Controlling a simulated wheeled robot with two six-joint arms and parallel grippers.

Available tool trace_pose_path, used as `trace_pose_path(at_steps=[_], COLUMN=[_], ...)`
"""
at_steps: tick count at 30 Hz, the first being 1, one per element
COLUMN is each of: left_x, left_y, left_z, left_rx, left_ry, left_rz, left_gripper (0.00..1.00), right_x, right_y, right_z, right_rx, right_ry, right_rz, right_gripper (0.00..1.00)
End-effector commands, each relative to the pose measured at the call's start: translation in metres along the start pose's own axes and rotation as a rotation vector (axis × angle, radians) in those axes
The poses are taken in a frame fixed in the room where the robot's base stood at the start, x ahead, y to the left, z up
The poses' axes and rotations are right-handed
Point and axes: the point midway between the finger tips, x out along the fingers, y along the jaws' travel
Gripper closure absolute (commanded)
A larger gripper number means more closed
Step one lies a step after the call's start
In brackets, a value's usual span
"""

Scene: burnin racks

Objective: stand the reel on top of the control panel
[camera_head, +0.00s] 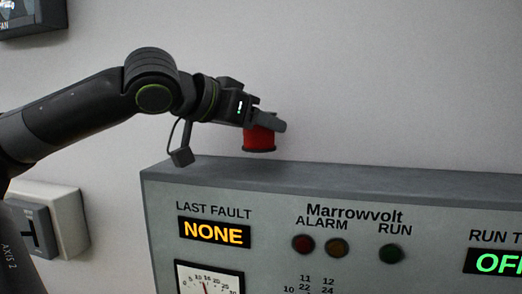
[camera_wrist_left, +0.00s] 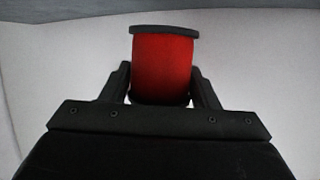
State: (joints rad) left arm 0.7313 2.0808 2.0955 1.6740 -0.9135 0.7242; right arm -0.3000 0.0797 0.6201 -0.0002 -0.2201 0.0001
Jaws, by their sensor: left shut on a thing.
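The reel (camera_head: 259,139) is red with a dark rim at its lower end. My left gripper (camera_head: 268,124) is shut on it and holds it upright just above the top of the control panel (camera_head: 330,178), near the panel's left part. Whether the rim touches the panel top cannot be told for sure; a small gap seems to show. In the left wrist view the reel (camera_wrist_left: 162,68) sits between the two dark fingers (camera_wrist_left: 161,88), its dark rim away from the palm. My right gripper is not in view.
The panel's grey top is a bare narrow ledge against a pale wall (camera_head: 380,70). The panel front carries a NONE display (camera_head: 214,232), lamps and a dial gauge (camera_head: 209,280). A white wall switch (camera_head: 62,215) is at the left, and a dark box (camera_head: 30,15) is at the upper left.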

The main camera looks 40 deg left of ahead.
Motion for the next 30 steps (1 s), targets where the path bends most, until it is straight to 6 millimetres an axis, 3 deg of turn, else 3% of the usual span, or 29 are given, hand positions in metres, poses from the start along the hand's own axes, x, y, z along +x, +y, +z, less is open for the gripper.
trace_pose_path(at_steps=[9, 20, 21, 26, 30], left_x=[0.012, 0.012, 0.012, 0.012, 0.012], left_y=[0.0, 0.0, 0.0, 0.0, 0.0], left_z=[0.032, 0.034, 0.034, 0.034, 0.034], left_rx=[0.0, 0.0, 0.0, 0.0, 0.0], left_ry=[0.003, 0.002, 0.0, 0.0, 0.0], left_rz=[0.002, 0.001, 0.001, 0.001, 0.001], left_gripper=[0.76, 0.76, 0.42, 0.23, 0.23], right_x=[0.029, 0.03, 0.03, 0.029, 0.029], right_y=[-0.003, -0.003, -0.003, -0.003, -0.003], right_z=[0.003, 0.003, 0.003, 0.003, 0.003], right_rx=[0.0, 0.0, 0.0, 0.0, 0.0], right_ry=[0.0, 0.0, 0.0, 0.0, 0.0], right_rz=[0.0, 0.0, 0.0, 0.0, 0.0], right_gripper=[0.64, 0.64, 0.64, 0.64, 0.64])
